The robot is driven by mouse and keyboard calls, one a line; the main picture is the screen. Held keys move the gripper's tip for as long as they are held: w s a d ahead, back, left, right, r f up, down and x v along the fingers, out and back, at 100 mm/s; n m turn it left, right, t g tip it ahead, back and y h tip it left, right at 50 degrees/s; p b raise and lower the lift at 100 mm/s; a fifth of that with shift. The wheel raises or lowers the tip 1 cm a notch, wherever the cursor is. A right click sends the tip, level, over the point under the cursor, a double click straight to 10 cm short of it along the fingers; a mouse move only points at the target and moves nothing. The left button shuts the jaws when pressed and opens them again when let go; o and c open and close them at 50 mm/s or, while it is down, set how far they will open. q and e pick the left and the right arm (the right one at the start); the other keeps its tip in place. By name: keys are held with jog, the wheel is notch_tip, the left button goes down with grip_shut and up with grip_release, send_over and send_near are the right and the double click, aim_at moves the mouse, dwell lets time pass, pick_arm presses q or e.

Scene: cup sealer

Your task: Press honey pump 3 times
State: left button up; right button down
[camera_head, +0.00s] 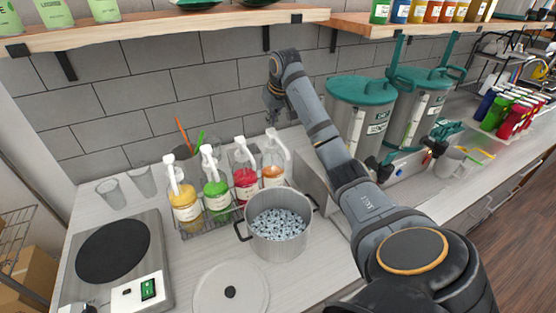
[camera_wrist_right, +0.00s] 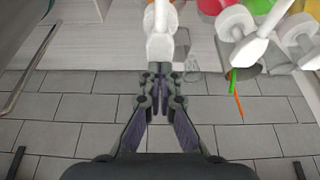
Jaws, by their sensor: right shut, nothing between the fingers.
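A bottle of amber liquid (camera_head: 272,173) with a white pump head (camera_head: 273,141) stands at the right end of a row of pump bottles in a wire rack. The bottle labels are too small to read. My right gripper (camera_head: 271,117) is shut and empty, above this bottle. In the right wrist view, the shut fingertips (camera_wrist_right: 160,78) are close to a white pump head (camera_wrist_right: 160,46); whether they touch it I cannot tell. Bottles of red (camera_head: 244,181), green (camera_head: 216,192) and yellow (camera_head: 185,205) liquid stand to the left. My left gripper is not in view.
A steel pot (camera_head: 278,236) of pale pieces stands before the rack, with a round lid (camera_head: 231,291) nearby. A hot plate (camera_head: 113,250) is at left. Steel dispensers (camera_head: 357,115) stand right of my arm. A wooden shelf (camera_head: 160,31) hangs above.

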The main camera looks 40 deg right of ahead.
jog(key=shift+r, duration=3)
jog(key=shift+f, duration=0.1)
